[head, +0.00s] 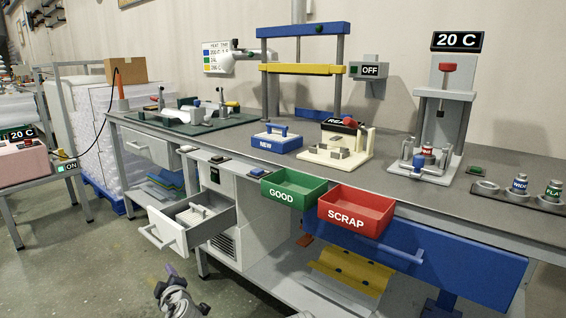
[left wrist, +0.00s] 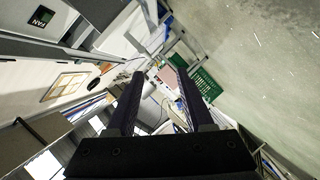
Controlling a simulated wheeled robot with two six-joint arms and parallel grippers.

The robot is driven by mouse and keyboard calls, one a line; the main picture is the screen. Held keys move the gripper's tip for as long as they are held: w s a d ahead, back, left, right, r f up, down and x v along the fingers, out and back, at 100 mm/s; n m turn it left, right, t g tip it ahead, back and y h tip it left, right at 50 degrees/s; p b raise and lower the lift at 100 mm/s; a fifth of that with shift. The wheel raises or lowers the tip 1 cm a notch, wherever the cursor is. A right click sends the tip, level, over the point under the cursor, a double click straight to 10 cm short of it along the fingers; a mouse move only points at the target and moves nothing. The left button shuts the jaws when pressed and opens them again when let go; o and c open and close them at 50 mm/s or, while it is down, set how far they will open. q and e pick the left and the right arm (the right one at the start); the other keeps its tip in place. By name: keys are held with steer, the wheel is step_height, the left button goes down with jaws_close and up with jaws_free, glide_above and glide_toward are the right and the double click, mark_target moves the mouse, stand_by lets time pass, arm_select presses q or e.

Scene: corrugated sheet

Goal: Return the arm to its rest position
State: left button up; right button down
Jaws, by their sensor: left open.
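My left gripper (head: 161,276) shows low in the head view, in front of the bench and over the floor, clear of the open drawer. In the left wrist view its two dark fingers (left wrist: 160,78) stand wide apart with nothing between them. It touches nothing that I can see. My right gripper is not in view.
The grey bench (head: 235,140) runs across the head view. An open drawer (head: 190,222) sticks out at its front left. The green GOOD bin (head: 293,187) and red SCRAP bin (head: 356,210) hang at its front edge. The floor (head: 105,275) at left is clear.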

arm_select(q)
steer(key=s+d+f+m+g+h+p, duration=0.25)
steer(key=s+d+m+g+p, duration=0.35)
steer(key=s+d+m, duration=0.55)
steer(key=s+d+f+m+g+h+p, duration=0.2)
steer(key=s+d+m+g+h+p, duration=0.2)
steer(key=s+d+m+g+p, duration=0.7)
steer(key=w+d+r+t+p, duration=0.1)
steer(key=d+r+t+p, duration=0.1)
steer(key=r+p, duration=1.4)
steer(key=w+d+r+n+t+p, duration=0.1)
steer(key=d+r+t+p, duration=0.1)
steer(key=r+p, duration=1.4)
step_height(320, 180, up, 6)
steer(key=shift+r+t, duration=0.15)
steer(key=shift+t, duration=0.15)
